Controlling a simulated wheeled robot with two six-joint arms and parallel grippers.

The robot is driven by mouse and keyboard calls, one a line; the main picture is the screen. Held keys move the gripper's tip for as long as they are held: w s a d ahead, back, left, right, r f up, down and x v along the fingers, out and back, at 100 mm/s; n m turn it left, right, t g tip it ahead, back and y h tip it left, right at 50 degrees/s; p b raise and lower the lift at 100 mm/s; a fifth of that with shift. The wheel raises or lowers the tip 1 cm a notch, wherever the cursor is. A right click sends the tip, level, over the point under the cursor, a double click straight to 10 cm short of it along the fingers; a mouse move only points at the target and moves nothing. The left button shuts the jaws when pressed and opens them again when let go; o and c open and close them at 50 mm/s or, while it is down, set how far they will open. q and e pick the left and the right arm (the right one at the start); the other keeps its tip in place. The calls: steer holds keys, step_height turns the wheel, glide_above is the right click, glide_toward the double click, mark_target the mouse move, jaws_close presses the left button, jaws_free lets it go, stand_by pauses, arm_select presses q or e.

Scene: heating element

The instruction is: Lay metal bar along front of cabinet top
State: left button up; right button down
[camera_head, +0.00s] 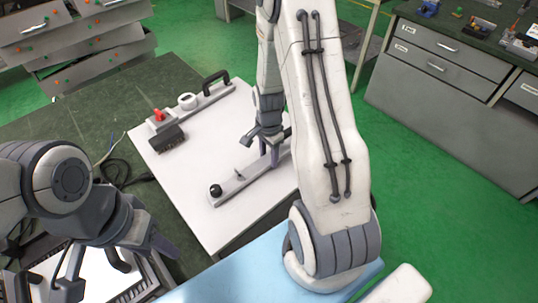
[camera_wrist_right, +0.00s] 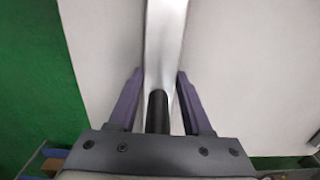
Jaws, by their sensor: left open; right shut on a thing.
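The metal bar (camera_head: 240,183) is a long pale strip with a black knob at its near left end. It lies along the front part of the white cabinet top (camera_head: 210,150); I cannot tell whether it touches the surface. My right gripper (camera_head: 262,146) is shut on the bar toward its right part, which my right arm partly hides. In the right wrist view the bar (camera_wrist_right: 166,45) runs between the two fingers of the right gripper (camera_wrist_right: 158,98), with a black post (camera_wrist_right: 157,112) between them. My left gripper (camera_head: 115,262) is open and empty at the lower left.
A second bar with a black handle (camera_head: 216,80), a round dial (camera_head: 188,101) and a red-topped black part (camera_head: 168,137) sits along the cabinet top's back left. A dark green table (camera_head: 60,128) with cables is at left. Grey drawers (camera_head: 440,65) stand right.

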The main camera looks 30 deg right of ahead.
steer(key=shift+f, duration=0.15)
steer(key=shift+c, duration=1.7)
jaws_free()
step_height(320, 180, up, 12)
steer(key=s+a+r+n, duration=0.3)
steer(key=a+n, duration=0.3)
steer(key=a, duration=0.2)
steer(key=s+a+r+n, duration=0.25)
steer(key=a+n, duration=0.35)
steer(key=a, duration=0.3)
steer(key=s+a+r+n, duration=0.1)
steer(key=s+a+n, duration=0.2)
steer(key=s+n, duration=0.3)
steer(key=s+a+n+y, duration=0.1)
steer(key=s+a+n, duration=0.3)
steer(key=s+n, duration=0.1)
steer(key=shift+s+r+n, duration=0.4)
steer(key=shift+s, duration=0.5)
